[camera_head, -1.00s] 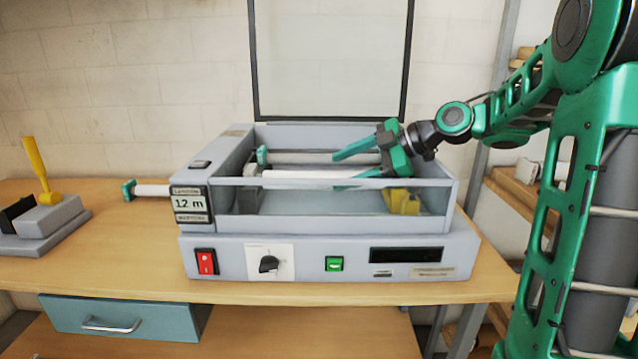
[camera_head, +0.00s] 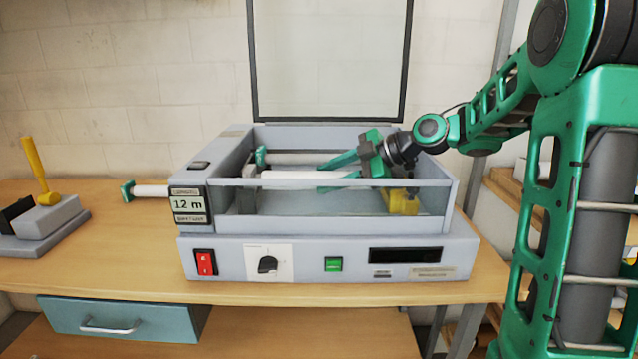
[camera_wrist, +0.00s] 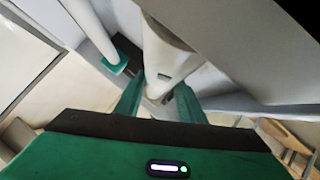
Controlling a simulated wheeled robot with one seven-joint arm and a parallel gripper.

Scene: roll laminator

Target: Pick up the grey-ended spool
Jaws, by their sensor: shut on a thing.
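The grey-ended spool (camera_head: 295,174) is a white roll lying across the open bay of the laminator (camera_head: 340,257), in front of a second roll. It also shows in the wrist view (camera_wrist: 165,45), running up between the fingers. My gripper (camera_head: 324,173) reaches in from the right and is shut on this spool, with one finger on each side; the wrist view shows the fingers (camera_wrist: 159,90) close against it. The spool still lies low in the bay. Its right part is hidden by my gripper and fingers.
A green-ended roll (camera_head: 300,158) lies behind, close to my far finger. Another green-ended spool (camera_head: 150,191) sticks out left of the machine. A clear front panel, a yellow block (camera_head: 403,202) and the raised lid (camera_head: 330,60) surround the bay. A yellow-handled tool (camera_head: 38,170) stands far left.

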